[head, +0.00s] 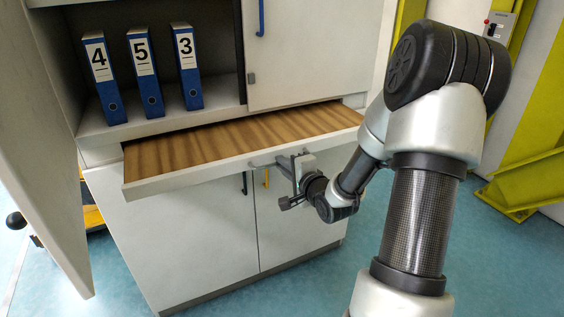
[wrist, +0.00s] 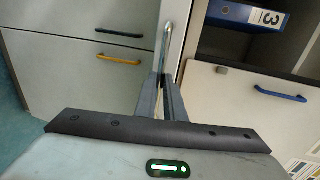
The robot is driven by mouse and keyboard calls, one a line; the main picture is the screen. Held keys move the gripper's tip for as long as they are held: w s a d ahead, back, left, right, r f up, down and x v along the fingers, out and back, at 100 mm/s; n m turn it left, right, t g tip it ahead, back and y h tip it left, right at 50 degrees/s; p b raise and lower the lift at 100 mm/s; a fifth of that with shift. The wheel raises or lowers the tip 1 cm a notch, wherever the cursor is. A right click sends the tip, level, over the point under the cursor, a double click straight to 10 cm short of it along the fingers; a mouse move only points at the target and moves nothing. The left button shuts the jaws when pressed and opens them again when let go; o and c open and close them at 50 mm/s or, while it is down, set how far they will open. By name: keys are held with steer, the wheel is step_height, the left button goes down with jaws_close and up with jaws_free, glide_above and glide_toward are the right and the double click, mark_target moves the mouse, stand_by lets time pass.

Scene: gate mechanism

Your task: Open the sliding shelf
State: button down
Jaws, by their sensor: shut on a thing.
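The sliding shelf (head: 235,140) is a wood-topped board with a light front edge. In the head view it is partly drawn out of the pale cabinet, below the binder compartment. My gripper (head: 282,163) is at the shelf's front edge, right of its middle. It is shut on the metal shelf handle (wrist: 167,42), which shows upright between the fingers (wrist: 167,82) in the wrist view. The gripped part of the handle is hidden by the fingers.
Blue binders 4 (head: 108,85), 5 (head: 146,75) and 3 (head: 187,68) stand above the shelf. An open cabinet door (head: 45,140) hangs at left. Closed lower doors (head: 185,235) lie below the shelf. A yellow frame (head: 525,180) stands at right. Blue floor shows in front.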

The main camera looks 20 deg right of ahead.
steer(key=shift+s, duration=0.25)
steer(key=c, duration=1.9)
jaws_free()
steer(key=shift+o, duration=0.2)
steer(key=p+v, duration=1.5)
steer(key=v, duration=0.2)
steer(key=shift+s+p, duration=0.2)
steer(key=shift+p, duration=0.15)
